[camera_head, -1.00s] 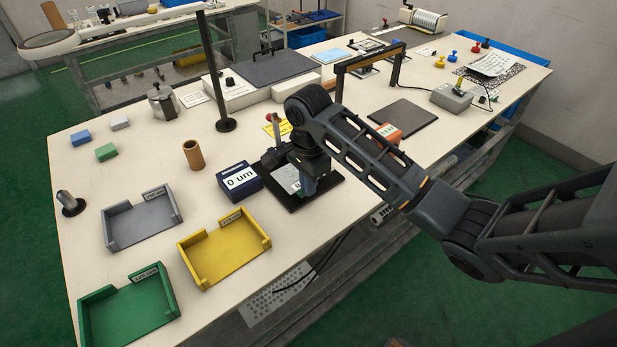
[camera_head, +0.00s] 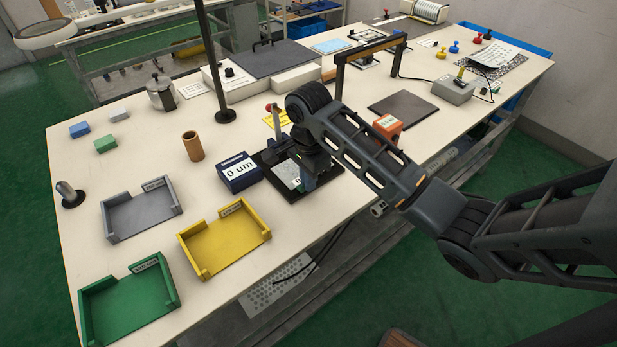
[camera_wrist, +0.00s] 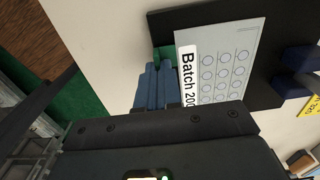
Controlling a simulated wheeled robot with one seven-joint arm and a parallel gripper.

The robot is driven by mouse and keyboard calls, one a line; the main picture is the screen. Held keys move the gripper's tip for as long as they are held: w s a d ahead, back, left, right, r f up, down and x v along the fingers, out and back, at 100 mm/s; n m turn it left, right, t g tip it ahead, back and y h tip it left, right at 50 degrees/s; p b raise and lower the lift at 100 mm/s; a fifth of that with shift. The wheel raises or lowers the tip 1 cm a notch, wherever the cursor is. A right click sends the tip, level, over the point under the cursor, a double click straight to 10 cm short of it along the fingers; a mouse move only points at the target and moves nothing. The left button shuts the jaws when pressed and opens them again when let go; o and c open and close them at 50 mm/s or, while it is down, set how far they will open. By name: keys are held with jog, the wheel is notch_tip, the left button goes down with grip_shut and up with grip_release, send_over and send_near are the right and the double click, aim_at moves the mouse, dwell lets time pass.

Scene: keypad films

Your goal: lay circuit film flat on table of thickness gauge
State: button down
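The circuit film (camera_wrist: 222,62) is a pale grey sheet with rows of round key outlines and a white label reading "Batch 200", partly cut off. In the wrist view it lies over the black base plate (camera_wrist: 262,95) of the thickness gauge and looks roughly flat. A green tab shows at its near edge. My gripper (camera_wrist: 158,68) has its blue fingers close together at this tab and appears shut on it. In the head view my gripper (camera_head: 307,184) is low over the gauge's front edge and hides part of the film (camera_head: 286,174). The gauge's display box (camera_head: 238,173) reads "0 um".
Grey (camera_head: 113,238), yellow (camera_head: 187,263) and green (camera_head: 88,324) trays stand empty at the front left. A brown cylinder (camera_head: 193,147) stands behind the display box. A tall black post (camera_head: 217,80) and an orange-red box (camera_head: 388,128) flank the gauge.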

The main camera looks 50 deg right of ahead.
jog(key=shift+f, duration=0.25)
jog(key=c, duration=1.2)
grip_release()
jog(key=shift+c, duration=0.2)
jog(key=shift+r, duration=0.1)
notch_tip(320, 180, up, 6)
jog(key=shift+r+p, duration=0.2)
jog(key=shift+p, duration=0.4)
jog(key=shift+r+p, duration=0.55)
jog(key=shift+r, duration=0.1)
jog(key=shift+a+f, duration=0.1)
